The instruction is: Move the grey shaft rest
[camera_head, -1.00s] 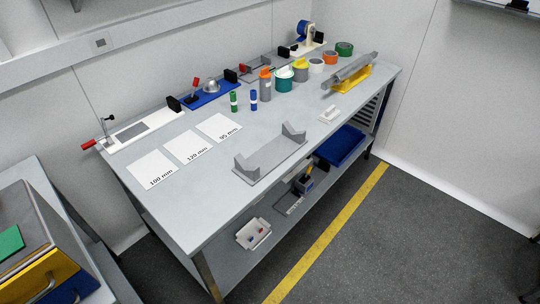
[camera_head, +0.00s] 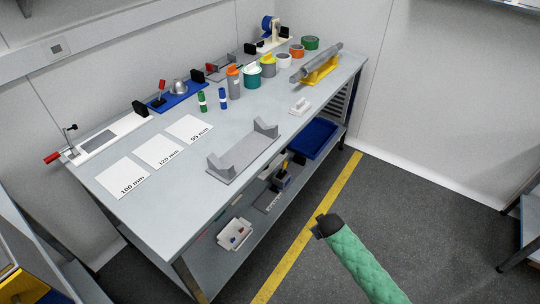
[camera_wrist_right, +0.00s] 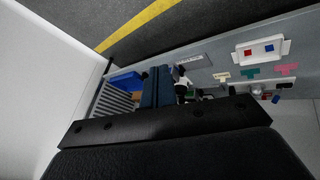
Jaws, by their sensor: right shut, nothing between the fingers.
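The grey shaft rest (camera_head: 243,158) lies on the workbench near its front edge. It is a flat grey plate with an angled grey block standing at each end, and nothing lies across it. My right gripper (camera_head: 322,228) shows as a dark tip on a green-sleeved arm, over the floor in front of the bench and apart from the rest. In the right wrist view its dark fingers (camera_wrist_right: 159,86) are shut and empty. The rest cannot be made out in that view. My left gripper is out of view.
White cards (camera_head: 157,152) marked 100 mm, 120 mm and 95 mm lie left of the rest. A yellow shaft rest (camera_head: 322,70) carries a grey shaft (camera_head: 317,62) at the far right. A small white object (camera_head: 300,106) sits at the front edge. Bottles and tape rolls stand behind.

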